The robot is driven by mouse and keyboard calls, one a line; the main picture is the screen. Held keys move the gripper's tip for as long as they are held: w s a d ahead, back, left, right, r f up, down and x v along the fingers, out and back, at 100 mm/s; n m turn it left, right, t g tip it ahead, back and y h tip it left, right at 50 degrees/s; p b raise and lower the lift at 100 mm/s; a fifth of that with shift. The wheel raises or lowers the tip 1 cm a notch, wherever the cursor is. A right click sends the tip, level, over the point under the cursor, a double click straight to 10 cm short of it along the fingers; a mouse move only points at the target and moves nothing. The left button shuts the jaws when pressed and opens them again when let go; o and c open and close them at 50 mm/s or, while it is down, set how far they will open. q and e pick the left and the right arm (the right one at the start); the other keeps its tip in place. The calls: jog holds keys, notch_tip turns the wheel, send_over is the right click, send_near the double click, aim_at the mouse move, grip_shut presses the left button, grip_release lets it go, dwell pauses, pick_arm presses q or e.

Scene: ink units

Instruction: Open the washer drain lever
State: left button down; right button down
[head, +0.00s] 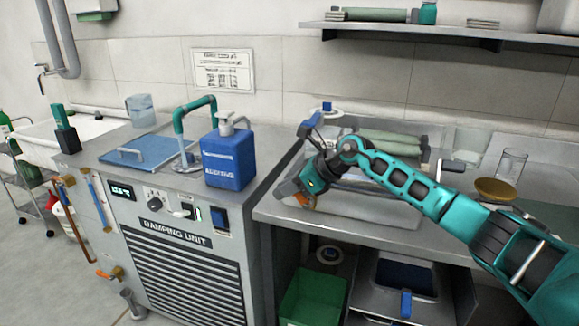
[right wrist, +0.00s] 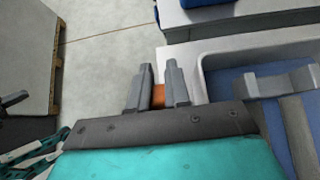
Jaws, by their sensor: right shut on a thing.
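The washer (head: 385,211) is a pale, shallow basin on the steel bench, with rollers and a crank on top. Its rim (right wrist: 262,51) and blue inside show in the right wrist view. A small orange lever (head: 303,203) sits at its near left corner. My right gripper (head: 291,190) is at that corner and is shut on the lever. In the right wrist view its two grey fingers (right wrist: 158,68) stand on either side of the orange lever (right wrist: 158,96), which is partly hidden between them. My left gripper is not seen.
The damping unit (head: 188,262) stands left of the bench, with a blue bottle (head: 228,158) and teal tap (head: 178,120) on top. A green crate (head: 313,297) and grey bin (head: 364,301) are under the bench. A bowl (head: 497,190) and glass (head: 512,164) stand right. Floor in front is clear.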

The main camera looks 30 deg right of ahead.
pick_arm(q)
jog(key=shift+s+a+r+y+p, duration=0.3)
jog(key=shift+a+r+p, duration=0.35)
jog(key=shift+p, duration=0.35)
pick_arm(e)
jog(key=shift+w+a+f+g+h, duration=0.2)
jog(key=shift+f+g+h, duration=0.2)
jog(key=shift+g+h, duration=0.3)
jog(key=c, duration=1.2)
grip_release()
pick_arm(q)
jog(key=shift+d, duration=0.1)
pick_arm(e)
jog(key=shift+o, duration=0.2)
jog(key=v, duration=1.3)
jog(key=shift+f, duration=0.15)
